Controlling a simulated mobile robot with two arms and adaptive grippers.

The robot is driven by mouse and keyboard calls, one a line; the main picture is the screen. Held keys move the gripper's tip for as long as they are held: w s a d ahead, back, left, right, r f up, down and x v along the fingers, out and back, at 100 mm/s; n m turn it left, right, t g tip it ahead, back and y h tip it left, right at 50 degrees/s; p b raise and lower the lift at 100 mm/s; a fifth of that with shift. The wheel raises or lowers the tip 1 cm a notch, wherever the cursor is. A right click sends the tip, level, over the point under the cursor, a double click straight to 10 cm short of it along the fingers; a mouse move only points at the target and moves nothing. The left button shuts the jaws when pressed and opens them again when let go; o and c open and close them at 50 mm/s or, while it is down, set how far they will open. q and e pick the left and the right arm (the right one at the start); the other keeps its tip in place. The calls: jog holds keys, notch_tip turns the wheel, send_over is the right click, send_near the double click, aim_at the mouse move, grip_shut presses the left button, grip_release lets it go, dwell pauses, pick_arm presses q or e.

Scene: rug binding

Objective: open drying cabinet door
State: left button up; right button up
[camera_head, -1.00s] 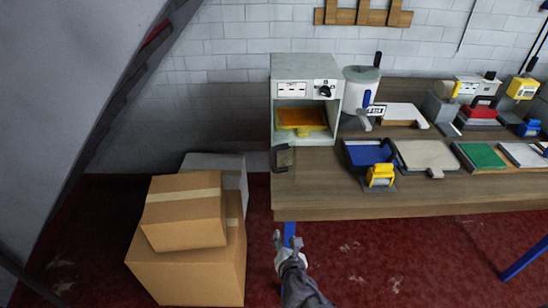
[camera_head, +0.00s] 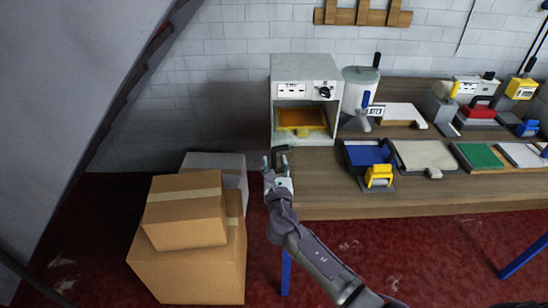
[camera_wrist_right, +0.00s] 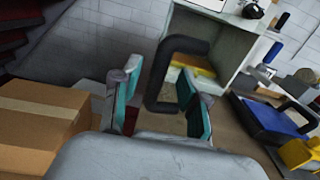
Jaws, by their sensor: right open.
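The drying cabinet (camera_head: 306,66) is a pale box at the left end of the table, with a dark knob on its top panel. Its inside shows, with an orange-yellow screen (camera_head: 302,118) in it. I cannot make out a door panel clearly. A dark C-shaped handle (camera_head: 281,150) stands at the cabinet's lower front left, partly hidden by my right gripper (camera_head: 275,164). In the wrist view the handle (camera_wrist_right: 160,75) appears upright between the spread fingers of my right gripper (camera_wrist_right: 160,88). The gripper is open; contact with the handle cannot be told. My left gripper is not in view.
Stacked cardboard boxes (camera_head: 190,240) stand on the floor left of my right arm. A blue tray (camera_head: 365,155) and yellow tool (camera_head: 379,176) lie on the wooden table (camera_head: 430,197) further right.

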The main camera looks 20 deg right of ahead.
jog(key=shift+x, duration=1.3)
grip_shut()
jog(key=shift+a, duration=0.1)
